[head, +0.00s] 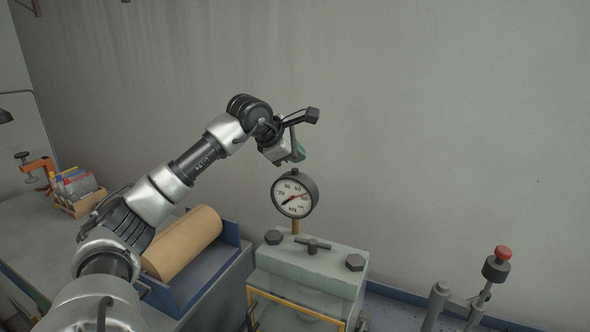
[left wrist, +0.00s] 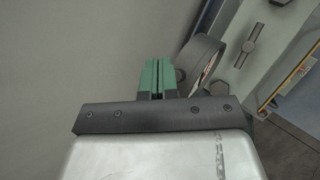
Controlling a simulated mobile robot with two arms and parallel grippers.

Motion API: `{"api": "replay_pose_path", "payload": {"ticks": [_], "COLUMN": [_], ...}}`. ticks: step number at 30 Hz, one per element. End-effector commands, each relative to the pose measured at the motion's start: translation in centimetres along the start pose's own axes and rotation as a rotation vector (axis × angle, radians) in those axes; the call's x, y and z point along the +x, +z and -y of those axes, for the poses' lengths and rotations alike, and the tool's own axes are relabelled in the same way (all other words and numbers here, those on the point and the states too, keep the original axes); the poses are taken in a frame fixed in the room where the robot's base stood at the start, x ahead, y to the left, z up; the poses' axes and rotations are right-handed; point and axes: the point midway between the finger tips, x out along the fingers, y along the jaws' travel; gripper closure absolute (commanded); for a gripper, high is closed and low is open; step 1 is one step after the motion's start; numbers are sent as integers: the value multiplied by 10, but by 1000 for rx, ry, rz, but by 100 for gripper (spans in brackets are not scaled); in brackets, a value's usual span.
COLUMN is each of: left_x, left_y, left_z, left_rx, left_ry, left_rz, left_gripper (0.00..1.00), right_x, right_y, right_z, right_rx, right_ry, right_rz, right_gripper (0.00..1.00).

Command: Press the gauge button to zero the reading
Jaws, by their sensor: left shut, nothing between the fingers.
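The round gauge (head: 295,194) with a dark rim and pale dial stands upright on a brass stem on a pale green housing (head: 312,262). A small dark nub shows at the gauge's near side there. I cannot clearly tell whether it is the button, or whether the fingers touch the gauge.
A brown roll (head: 183,243) lies in a blue tray (head: 232,236) on the bench at left. Dark bolts and a T-handle (head: 312,246) stick up from the housing. The wall is close behind.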

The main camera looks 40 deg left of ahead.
Motion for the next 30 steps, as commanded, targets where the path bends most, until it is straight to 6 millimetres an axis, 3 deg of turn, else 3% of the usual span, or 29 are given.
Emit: {"api": "replay_pose_path", "payload": {"ticks": [30], "left_x": [8], "left_y": [-6], "left_z": [6], "left_rx": [0], "left_ry": [0], "left_rz": [0], "left_gripper": [100], "right_x": [8], "right_y": [1], "right_z": [-1], "right_rx": [-1], "right_ry": [1], "right_rz": [0], "right_gripper": [57]}}
